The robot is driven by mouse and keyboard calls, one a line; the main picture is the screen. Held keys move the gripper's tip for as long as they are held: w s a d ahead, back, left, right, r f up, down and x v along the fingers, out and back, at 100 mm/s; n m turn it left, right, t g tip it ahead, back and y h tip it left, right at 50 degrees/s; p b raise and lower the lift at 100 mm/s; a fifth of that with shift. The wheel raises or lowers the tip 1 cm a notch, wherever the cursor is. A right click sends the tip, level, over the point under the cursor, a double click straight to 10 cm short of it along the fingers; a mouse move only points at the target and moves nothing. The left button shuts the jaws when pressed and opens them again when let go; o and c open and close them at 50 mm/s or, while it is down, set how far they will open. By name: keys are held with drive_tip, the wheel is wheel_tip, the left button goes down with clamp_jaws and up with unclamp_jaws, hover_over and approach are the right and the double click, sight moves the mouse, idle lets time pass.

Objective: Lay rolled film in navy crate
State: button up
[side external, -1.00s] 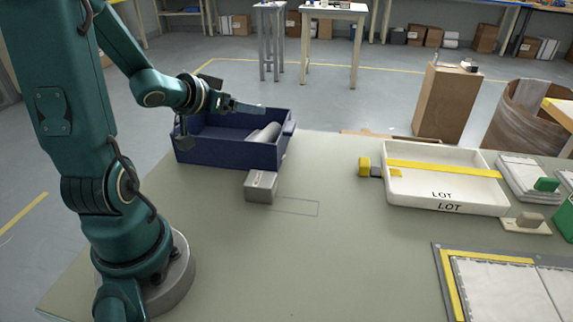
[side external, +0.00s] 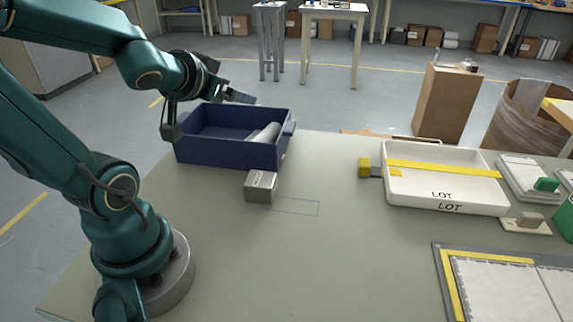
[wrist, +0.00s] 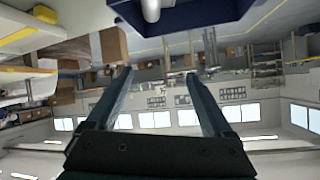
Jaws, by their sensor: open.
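The navy crate (side external: 222,150) stands at the back left of the table. The rolled film (side external: 264,133), a pale cylinder, lies inside the crate toward its right end, leaning or resting near the right wall. My gripper (side external: 250,99) is above the crate's back edge, open and apart from the roll. In the wrist view my gripper (wrist: 158,72) shows two spread fingers with nothing between them. The navy crate (wrist: 195,18) and the end of the rolled film (wrist: 151,10) show at the top of that view.
A grey block (side external: 261,187) sits in front of the crate beside a rectangle outline on the table. A white LOT tray (side external: 445,190) with a yellow strip stands at the right. A framed panel (side external: 500,285) lies front right. The table middle is clear.

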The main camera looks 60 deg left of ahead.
drive_tip(key=s+d+f+m+g+h, duration=0.1)
drive_tip(key=s+d+m+g+h, duration=0.1)
drive_tip(key=d, duration=0.6)
drive_tip(key=s+d+f+m+g+h, duration=0.2)
drive_tip(key=s+d+h, duration=0.3)
drive_tip(key=d, duration=0.4)
drive_tip(key=shift+s+d+m, duration=0.3)
drive_tip(key=shift+s, duration=0.15)
drive_tip(key=shift+f, duration=0.1)
